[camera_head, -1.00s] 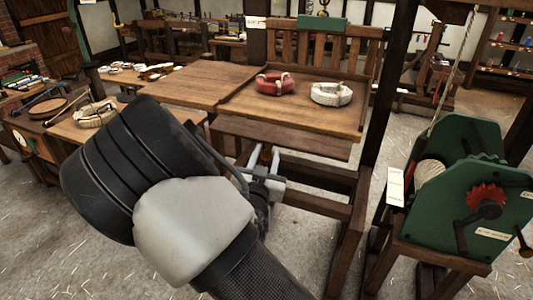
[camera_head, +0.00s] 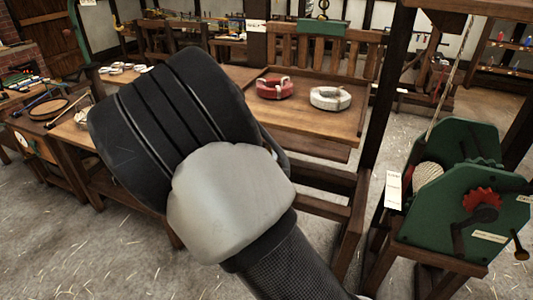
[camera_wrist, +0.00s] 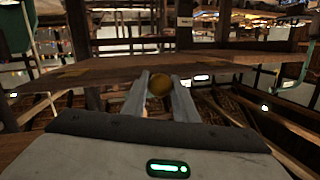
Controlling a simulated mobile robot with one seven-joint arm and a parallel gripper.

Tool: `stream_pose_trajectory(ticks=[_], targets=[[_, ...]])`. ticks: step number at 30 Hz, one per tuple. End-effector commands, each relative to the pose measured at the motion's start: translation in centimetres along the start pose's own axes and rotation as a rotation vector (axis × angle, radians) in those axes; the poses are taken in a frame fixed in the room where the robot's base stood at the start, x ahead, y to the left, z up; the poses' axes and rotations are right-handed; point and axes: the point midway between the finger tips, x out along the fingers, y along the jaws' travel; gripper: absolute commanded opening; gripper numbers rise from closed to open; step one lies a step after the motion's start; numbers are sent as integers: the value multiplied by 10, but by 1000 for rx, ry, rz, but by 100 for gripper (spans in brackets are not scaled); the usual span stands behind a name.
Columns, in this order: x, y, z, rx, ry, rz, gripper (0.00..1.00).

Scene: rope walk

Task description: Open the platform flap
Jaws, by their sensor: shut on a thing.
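The wooden platform (camera_head: 300,117) has a slatted back, and a red rope coil and a white rope coil lie on it. Its front board, which looks like the flap (camera_head: 318,147), shows in the head view to the right of my arm; its left part is hidden. In the wrist view the flap (camera_wrist: 90,75) is a wide brown board crossing the picture, seen nearly edge-on. A round brass knob (camera_wrist: 159,85) sits at its front edge. My gripper (camera_wrist: 160,92) has its two grey fingers shut on either side of the knob. In the head view my arm hides the gripper.
A green winch (camera_head: 470,185) with a red gear stands at the right, with a dark post (camera_head: 378,115) to its left. A wooden frame lies below the platform. Tables with tools (camera_head: 60,118) stand at the left. The floor at lower left is clear.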

Motion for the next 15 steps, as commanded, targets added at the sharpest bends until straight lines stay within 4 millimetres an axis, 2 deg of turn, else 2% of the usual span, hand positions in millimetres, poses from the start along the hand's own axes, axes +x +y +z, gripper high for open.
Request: stream_pose_trajectory(ticks=[1,3,13,14,15], targets=[[1,-1,-10,8,14,0,0],[1,-2,-17,6,17,-1,0],[2,-3,-22,4,22,-2,0],[2,-3,-22,4,22,-2,28],[2,-3,-22,4,21,-2,33]])
